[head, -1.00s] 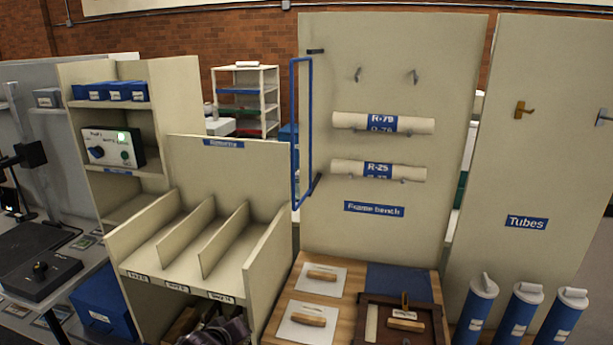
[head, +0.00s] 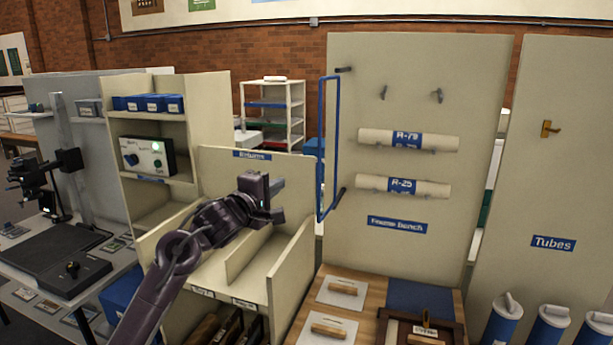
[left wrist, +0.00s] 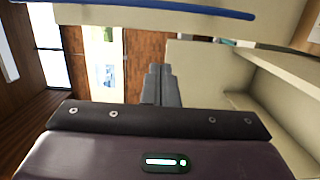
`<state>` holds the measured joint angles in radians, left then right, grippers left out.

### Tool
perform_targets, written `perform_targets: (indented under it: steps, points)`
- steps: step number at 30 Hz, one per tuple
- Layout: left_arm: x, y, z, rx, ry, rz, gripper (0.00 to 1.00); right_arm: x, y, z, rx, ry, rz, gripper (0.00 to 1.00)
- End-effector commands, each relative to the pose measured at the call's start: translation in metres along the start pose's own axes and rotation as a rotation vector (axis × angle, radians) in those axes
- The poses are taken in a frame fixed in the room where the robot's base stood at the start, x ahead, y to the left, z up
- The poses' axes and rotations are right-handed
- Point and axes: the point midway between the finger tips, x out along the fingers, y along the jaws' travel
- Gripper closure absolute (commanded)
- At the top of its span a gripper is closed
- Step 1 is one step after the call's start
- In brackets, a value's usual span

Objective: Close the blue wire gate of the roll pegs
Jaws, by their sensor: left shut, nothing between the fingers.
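The blue wire gate (head: 320,150) stands swung out at the left edge of the beige peg panel (head: 430,270), hung on dark hinge brackets. It is open, clear of the rolls. Two white rolls with blue labels, R-79 (head: 440,142) and R-25 (head: 435,189), lie on pegs to its right. My left gripper (head: 281,199) is shut and empty, left of the gate and apart from it in the head view, pointing right. In the left wrist view its grey fingers (left wrist: 161,84) are together, and a blue bar (left wrist: 160,10) crosses the top. My right gripper is not in view.
The beige divided returns rack (head: 290,270) is below and behind my left arm. A bench with wooden-handled plates (head: 342,289) stands below the panel. Bare pegs (head: 437,95) are above the rolls. Blue tubes (head: 548,330) stand at the lower right.

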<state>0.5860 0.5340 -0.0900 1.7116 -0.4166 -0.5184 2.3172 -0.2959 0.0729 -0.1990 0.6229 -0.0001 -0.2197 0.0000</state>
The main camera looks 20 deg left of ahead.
Motion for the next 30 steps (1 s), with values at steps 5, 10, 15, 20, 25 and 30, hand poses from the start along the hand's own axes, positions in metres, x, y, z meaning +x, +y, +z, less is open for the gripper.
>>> perform_targets:
  steps: [5, 10, 15, 20, 25, 30]
  points:
    - [0.038, 0.005, 0.0, 0.0, 0.001, -0.001, 1.0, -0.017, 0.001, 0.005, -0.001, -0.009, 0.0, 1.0]
    - [0.067, 0.004, 0.0, 0.002, 0.002, -0.001, 1.0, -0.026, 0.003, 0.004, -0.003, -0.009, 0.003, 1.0]
    - [0.072, 0.003, 0.026, 0.003, -0.001, -0.002, 1.0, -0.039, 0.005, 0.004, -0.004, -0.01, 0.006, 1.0]
    - [0.075, 0.001, 0.037, 0.002, 0.001, -0.001, 1.0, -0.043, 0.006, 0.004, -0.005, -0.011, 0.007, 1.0]
    - [0.075, -0.001, 0.039, 0.002, 0.001, -0.001, 1.0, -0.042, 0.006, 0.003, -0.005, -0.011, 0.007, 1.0]
    - [0.075, -0.001, 0.039, 0.002, 0.001, -0.001, 1.0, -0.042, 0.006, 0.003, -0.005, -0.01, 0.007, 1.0]
